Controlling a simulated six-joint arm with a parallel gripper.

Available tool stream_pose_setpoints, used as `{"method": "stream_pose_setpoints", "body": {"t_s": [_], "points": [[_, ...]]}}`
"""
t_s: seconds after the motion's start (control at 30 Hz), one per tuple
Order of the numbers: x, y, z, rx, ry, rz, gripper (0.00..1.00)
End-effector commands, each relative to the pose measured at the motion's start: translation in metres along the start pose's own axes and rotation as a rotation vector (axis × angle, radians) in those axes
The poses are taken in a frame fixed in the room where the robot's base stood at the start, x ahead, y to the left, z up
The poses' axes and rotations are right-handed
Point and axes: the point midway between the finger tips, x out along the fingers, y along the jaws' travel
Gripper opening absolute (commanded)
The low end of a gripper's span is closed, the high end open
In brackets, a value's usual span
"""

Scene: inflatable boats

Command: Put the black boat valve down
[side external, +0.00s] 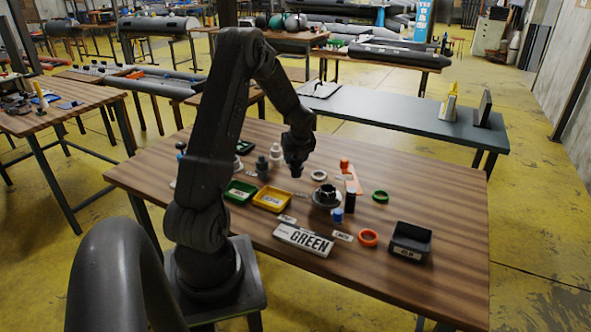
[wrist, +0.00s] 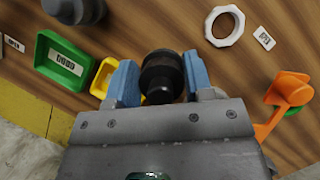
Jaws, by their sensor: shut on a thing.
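The black boat valve (wrist: 162,70), a dark ribbed cylinder, is between the two blue fingers of my gripper (wrist: 160,78) in the wrist view. My gripper is shut on it. In the side view my gripper (side external: 297,166) hangs over the wooden table (side external: 440,190), right of the grey fittings and behind the yellow tray (side external: 271,200). The valve is too small and dark to make out clearly there. The valve's underside is hidden, and I cannot tell whether it touches the table.
A green tray (side external: 240,191) is left of the yellow one. A white ring (side external: 319,175), an orange piece (side external: 353,183), a grey round fitting (side external: 326,198) and a green ring (side external: 380,196) lie rightward.

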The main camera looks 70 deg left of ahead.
Motion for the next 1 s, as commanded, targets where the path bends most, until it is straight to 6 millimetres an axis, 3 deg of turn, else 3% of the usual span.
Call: {"method": "stream_pose_setpoints", "body": {"t_s": [0.33, 0.73, 0.77, 1.0], "points": [[0.039, 0.000, -0.017, 0.001, 0.001, 0.000, 0.22], [0.044, 0.000, -0.019, 0.000, -0.001, -0.001, 0.22], [0.044, 0.000, -0.018, 0.000, -0.001, -0.001, 0.50], [0.044, 0.000, -0.018, 0.000, 0.000, -0.001, 0.73]]}}
